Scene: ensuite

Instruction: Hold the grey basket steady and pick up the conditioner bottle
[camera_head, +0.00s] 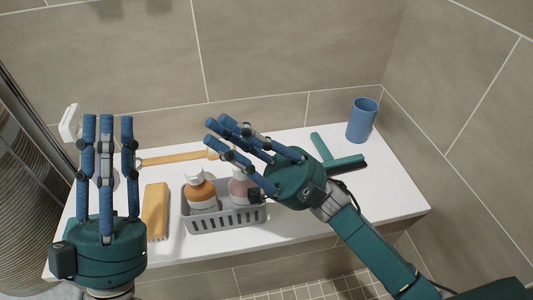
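The grey basket (226,219) stands on the white ledge, slotted along its front. Inside it on the left is an orange bottle (200,192) with a white label and white pump top. On the right in it is a pale pink bottle (238,189), partly hidden by my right fingers. I cannot tell which is the conditioner. My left gripper (106,122) points up at the left, fingers spread and open, apart from the basket. My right gripper (221,146) reaches in from the right with fingers open, above and beside the pink bottle; contact cannot be told.
A wooden-handled brush (176,158) lies behind the basket. A green squeegee (338,158) and blue cup (362,120) are at the right. The ledge's front right is clear.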

